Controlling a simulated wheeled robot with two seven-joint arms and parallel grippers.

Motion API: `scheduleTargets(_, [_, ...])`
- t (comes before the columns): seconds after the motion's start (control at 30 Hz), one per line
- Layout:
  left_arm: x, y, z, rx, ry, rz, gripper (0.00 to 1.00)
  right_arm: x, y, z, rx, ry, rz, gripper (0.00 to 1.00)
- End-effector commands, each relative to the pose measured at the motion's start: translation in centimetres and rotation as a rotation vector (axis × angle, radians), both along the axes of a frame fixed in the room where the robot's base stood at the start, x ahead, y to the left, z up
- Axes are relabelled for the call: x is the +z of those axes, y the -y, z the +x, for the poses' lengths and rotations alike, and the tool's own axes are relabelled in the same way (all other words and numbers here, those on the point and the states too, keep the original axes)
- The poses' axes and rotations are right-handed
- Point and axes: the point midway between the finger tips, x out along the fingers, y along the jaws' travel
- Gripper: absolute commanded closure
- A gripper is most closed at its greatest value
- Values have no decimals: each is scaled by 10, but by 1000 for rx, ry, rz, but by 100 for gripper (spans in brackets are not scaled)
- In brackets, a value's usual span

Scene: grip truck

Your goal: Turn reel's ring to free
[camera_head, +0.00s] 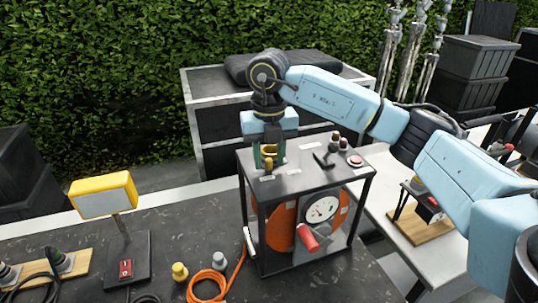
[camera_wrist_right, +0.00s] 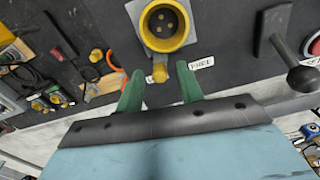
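The reel unit is a dark box frame with an orange reel drum (camera_head: 284,228) inside and a grey top plate (camera_head: 318,177). On the plate sits a yellow ring (camera_wrist_right: 167,42) around a dark round face with several holes, with a small yellow tab (camera_wrist_right: 159,73) on its near side. My right gripper (camera_head: 268,160) points down over the plate's back left, partly hiding the ring. In the wrist view its green fingers (camera_wrist_right: 158,85) are apart, the tab between and just past their tips. I cannot tell whether they touch it. My left gripper is out of view.
A black lever (camera_wrist_right: 285,45) and a red button (camera_head: 355,161) share the plate. The reel's front has a gauge (camera_head: 321,209) and red handle (camera_head: 307,238). A yellow lamp (camera_head: 103,195), orange cable (camera_head: 208,287) and plugs lie left. Dark cases stand behind.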

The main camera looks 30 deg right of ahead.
Motion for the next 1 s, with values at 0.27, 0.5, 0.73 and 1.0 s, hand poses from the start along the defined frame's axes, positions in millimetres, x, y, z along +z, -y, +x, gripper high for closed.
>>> scheduleTargets(0.27, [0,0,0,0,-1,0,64,0,0,0,0,0,0,99])
scheduleTargets(0.5, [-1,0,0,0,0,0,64,0,0,0,8,0,0,100])
scheduleTargets(0.73, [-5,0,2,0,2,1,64,0,4,-2,84,1,0,100])
scheduleTargets(1.0, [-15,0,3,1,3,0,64,0,14,-7,290,2,-1,100])
